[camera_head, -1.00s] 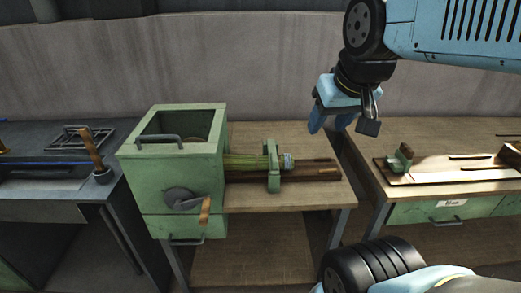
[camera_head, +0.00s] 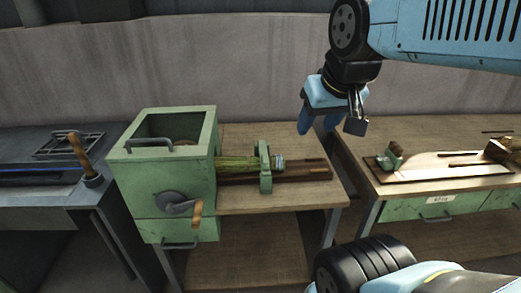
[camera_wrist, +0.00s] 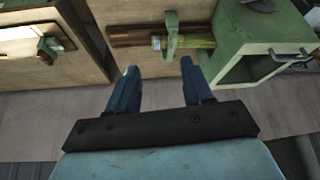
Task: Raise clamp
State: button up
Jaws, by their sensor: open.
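The green clamp (camera_head: 265,167) stands upright around the end of the straw broom bundle (camera_head: 238,163) on the wooden bench. The bundle runs out of the green winding box (camera_head: 160,160). My gripper (camera_head: 317,130) is open and empty in the air, above and to the right of the clamp, apart from it. In the wrist view my two blue fingers (camera_wrist: 155,75) are spread. The clamp (camera_wrist: 171,36) shows beyond them near the top, with the bundle (camera_wrist: 198,42) beside it.
The winding box has a crank with a wooden handle (camera_head: 197,214) at its front. A second bench at right carries a board with a small green clamp (camera_head: 391,156). A dark bench with a wooden-handled lever (camera_head: 84,158) is at left. A wall stands behind.

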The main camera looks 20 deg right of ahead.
jog(key=shift+w, duration=0.1)
jog(key=shift+c, duration=0.2)
jog(key=m+g, duration=0.2)
jog(key=g, duration=0.4)
send_over(266, 157)
notch_tip(266, 157, down, 12)
notch_tip(266, 157, down, 14)
jog(key=shift+a+r, duration=0.1)
jog(key=shift+c, duration=0.3)
grip_shut()
